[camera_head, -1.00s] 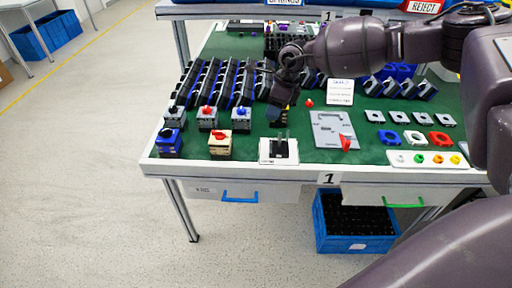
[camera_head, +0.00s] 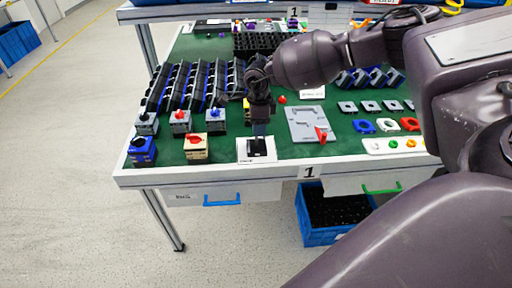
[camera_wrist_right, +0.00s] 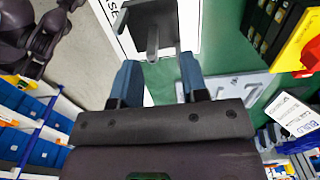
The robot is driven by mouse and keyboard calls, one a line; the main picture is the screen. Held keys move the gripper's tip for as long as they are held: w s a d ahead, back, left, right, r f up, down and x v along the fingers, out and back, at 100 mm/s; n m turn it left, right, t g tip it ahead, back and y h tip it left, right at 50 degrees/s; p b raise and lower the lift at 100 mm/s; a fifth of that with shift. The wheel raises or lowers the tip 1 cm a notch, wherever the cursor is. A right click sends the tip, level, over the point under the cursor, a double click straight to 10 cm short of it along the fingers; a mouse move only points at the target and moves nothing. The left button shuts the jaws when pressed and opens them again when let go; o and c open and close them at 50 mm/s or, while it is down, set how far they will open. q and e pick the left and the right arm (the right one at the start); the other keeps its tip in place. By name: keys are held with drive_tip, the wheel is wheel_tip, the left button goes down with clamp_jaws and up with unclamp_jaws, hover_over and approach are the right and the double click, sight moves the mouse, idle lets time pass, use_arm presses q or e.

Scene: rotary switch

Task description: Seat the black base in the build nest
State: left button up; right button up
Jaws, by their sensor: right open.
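A black part (camera_head: 257,147) sits on a small white plate (camera_head: 244,157) at the table's front edge in the head view. I take it for the black base at the build nest, but cannot tell base from nest or how it is seated. In the wrist view the black part (camera_wrist_right: 150,18) has a flat top and a narrow stem, on the labelled white plate (camera_wrist_right: 112,22). My right gripper (camera_head: 259,133) points down just above it. In the wrist view its open fingers (camera_wrist_right: 158,82) are apart with nothing between them, close to the stem. My left gripper does not show in the head view.
A grey fixture plate (camera_head: 306,122) with a red pointer (camera_head: 321,133) lies to the right. A beige box with a red knob (camera_head: 196,148) and a blue box (camera_head: 142,151) stand to the left. Black racks (camera_head: 197,86) fill the table behind them.

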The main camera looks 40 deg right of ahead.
sight(256, 145)
drive_tip(key=f, duration=0.2)
drive_tip(key=a+f+b, duration=0.1)
drive_tip(key=f, duration=0.2)
drive_tip(key=shift+r, duration=0.2)
clamp_jaws()
